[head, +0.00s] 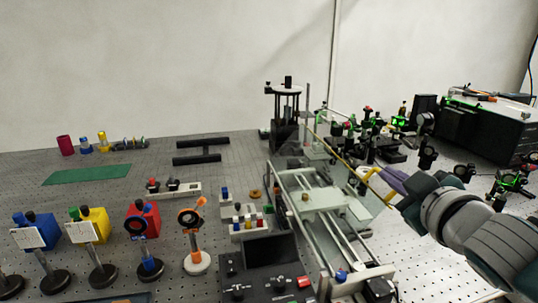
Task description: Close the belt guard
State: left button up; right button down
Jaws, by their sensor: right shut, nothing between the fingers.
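The belt guard (362,186) looks like a clear panel with yellow edging, standing raised and tilted along the right side of the long rail stage (345,236). A pale carriage plate (322,198) sits across the rails. My right gripper (384,177) comes in from the right and is shut, with its fingers beside the yellow edging of the panel. I cannot tell whether the fingers touch it. The arm hides part of the bench behind. My left gripper is not in view.
A black control box (268,268) with a dark screen stands left of the stage. Optics mounts (370,140) crowd the back right near a black instrument (485,125). Coloured blocks and posts (143,220) stand at the left. The bench around the green mat (88,173) is mostly clear.

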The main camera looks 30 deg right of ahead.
jog(key=s+d+f+m+y+b, duration=0.1)
jog(key=d+f+m+b, duration=0.2)
jog(key=f, duration=0.4)
jog(key=d+f+m+y+b, duration=0.2)
jog(key=d+f+m+b, duration=0.2)
jog(key=f+b, duration=0.3)
jog(key=shift+s+d+f+m+b, duration=0.3)
jog(key=shift+s+f+m+b, duration=0.05)
jog(key=shift+s+m+b, duration=0.05)
